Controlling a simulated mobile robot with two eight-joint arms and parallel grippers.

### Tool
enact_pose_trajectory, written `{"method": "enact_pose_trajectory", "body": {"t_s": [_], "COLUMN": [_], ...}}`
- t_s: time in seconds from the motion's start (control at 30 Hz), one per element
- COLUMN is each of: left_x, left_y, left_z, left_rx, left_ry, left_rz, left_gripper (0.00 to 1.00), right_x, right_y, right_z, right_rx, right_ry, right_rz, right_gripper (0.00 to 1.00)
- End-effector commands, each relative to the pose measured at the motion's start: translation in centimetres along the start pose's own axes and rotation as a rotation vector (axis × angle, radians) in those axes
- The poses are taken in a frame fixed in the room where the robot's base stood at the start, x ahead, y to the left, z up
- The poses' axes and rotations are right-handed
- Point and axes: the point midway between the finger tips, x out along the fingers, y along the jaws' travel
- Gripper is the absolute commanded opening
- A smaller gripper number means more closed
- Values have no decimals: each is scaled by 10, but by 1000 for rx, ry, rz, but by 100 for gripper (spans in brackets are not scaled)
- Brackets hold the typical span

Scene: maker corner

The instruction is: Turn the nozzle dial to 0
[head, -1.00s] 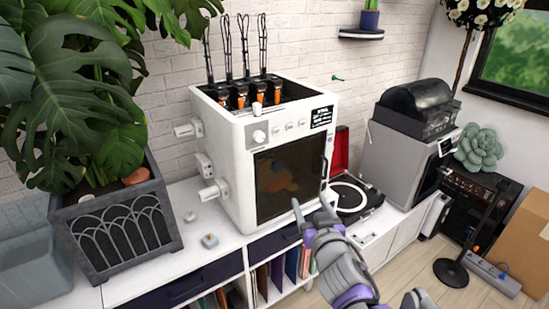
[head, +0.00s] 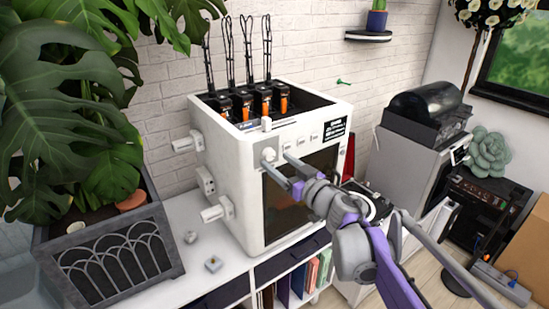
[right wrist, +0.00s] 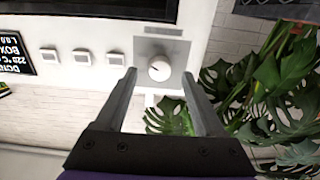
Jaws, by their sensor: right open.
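The nozzle dial (head: 269,155) is a round white knob at the upper left of the front of the white printer (head: 225,185). In the right wrist view the dial (right wrist: 159,69) sits on a grey square plate, between and just beyond the fingertips. Its setting is too small to read. My right gripper (head: 277,162) is open and empty in front of the dial, its two fingers pointing at the panel. In the right wrist view my right gripper (right wrist: 158,76) has one finger on each side of the dial, apart from it. My left gripper is not in view.
Small square buttons (right wrist: 82,57) and a black label (head: 335,128) lie beside the dial. A dark door window (head: 280,205) is below. A potted plant (head: 112,240) stands left, and a turntable (head: 377,208) and a grey machine (head: 405,165) stand right.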

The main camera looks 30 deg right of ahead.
Motion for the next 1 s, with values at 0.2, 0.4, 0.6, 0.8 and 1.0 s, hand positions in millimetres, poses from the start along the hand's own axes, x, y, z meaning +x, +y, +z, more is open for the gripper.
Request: {"method": "enact_pose_trajectory", "body": {"t_s": [0.2,0.4,0.6,0.8,1.0], "left_x": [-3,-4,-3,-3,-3], "left_y": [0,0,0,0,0], "left_z": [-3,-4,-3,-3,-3], "left_rx": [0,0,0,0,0], "left_ry": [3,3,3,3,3], "left_rz": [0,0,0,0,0], "left_gripper": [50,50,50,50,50], "right_x": [23,26,25,25,25], "right_y": [0,0,0,0,0], "right_z": [-1,0,0,0,0], "right_rx": [1,0,0,0,0], "right_ry": [1,0,0,0,0], "right_rz": [0,1,1,1,1], "right_gripper": [71,71,58,22,0]}}
